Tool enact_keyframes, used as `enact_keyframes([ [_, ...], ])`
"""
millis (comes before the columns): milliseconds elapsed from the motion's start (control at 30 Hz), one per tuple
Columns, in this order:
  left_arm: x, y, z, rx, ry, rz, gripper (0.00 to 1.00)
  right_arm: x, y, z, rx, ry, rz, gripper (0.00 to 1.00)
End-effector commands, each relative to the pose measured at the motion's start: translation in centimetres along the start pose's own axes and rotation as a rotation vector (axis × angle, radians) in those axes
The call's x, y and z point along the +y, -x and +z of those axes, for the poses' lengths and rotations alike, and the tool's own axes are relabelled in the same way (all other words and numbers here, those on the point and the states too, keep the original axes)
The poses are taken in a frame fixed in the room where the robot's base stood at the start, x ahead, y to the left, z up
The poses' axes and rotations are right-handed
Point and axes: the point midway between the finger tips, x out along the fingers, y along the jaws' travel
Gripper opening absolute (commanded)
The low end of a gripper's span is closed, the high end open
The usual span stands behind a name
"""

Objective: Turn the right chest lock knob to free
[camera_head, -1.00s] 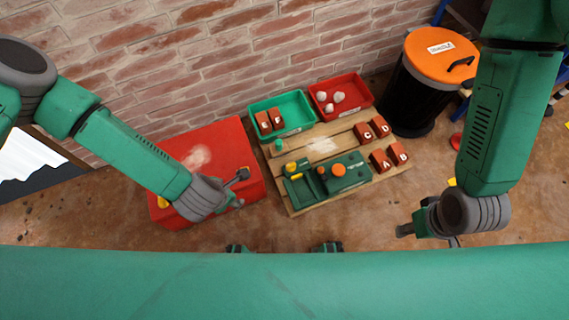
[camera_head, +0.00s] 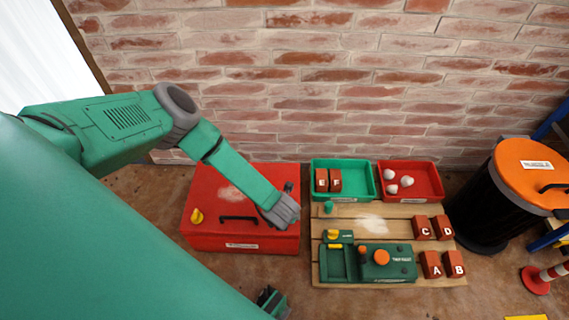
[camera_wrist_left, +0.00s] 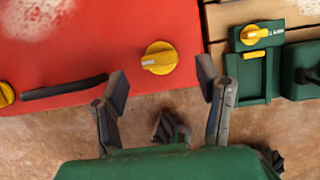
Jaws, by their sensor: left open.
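The red chest (camera_head: 215,180) stands on the floor against the brick wall. Its right lock knob (camera_wrist_left: 159,58), yellow with a pale bar, shows in the left wrist view; my left arm hides it in the head view. The left lock knob (camera_head: 197,215) is yellow and stands left of the dark handle (camera_head: 238,218). My left gripper (camera_head: 289,188) is over the chest's right end, mostly hidden by its wrist. In the left wrist view it (camera_wrist_left: 163,82) is open, its fingers apart on either side below the right knob, with nothing between them.
Right of the chest, a wooden pallet (camera_head: 350,222) bears a green device (camera_head: 395,272) with an orange button, plus lettered red blocks. Green (camera_head: 342,166) and red (camera_head: 425,170) bins stand behind it. A black barrel with an orange lid (camera_head: 535,170) stands at far right.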

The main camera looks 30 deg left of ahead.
Motion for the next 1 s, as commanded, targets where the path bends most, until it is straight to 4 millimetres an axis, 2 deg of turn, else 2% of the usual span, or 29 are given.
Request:
enact_keyframes([
  [33, 0.0, -1.3, -0.2, 0.0, 0.0, 0.001, 0.59, 0.0, -0.8, 0.0, 0.0, 0.001, 0.0, 0.4],
  [200, -0.1, -3.4, -0.1, -0.002, -0.001, 0.003, 0.59, -0.1, -1.8, 0.1, 0.0, 0.001, -0.001, 0.4],
  [633, -0.1, -4.3, 0.0, -0.001, -0.003, 0.001, 0.59, 0.0, -2.1, 0.1, 0.0, 0.0, 0.0, 0.4],
  [667, -0.1, -4.3, 0.0, -0.001, -0.003, 0.001, 0.55, 0.0, -2.1, 0.1, 0.0, 0.0, 0.0, 0.4],
  [700, -0.1, -4.3, 0.0, -0.001, -0.002, 0.001, 0.41, 0.0, -2.1, 0.1, 0.0, 0.0, 0.0, 0.4],
  [800, -0.1, -4.3, 0.0, -0.001, -0.002, 0.001, 0.09, 0.0, -2.1, 0.1, 0.0, 0.001, 0.0, 0.4],
  [1000, 0.0, -4.4, 0.1, -0.002, -0.005, 0.002, 0.09, -0.1, -2.1, 0.1, 0.0, 0.001, 0.0, 0.4],
])
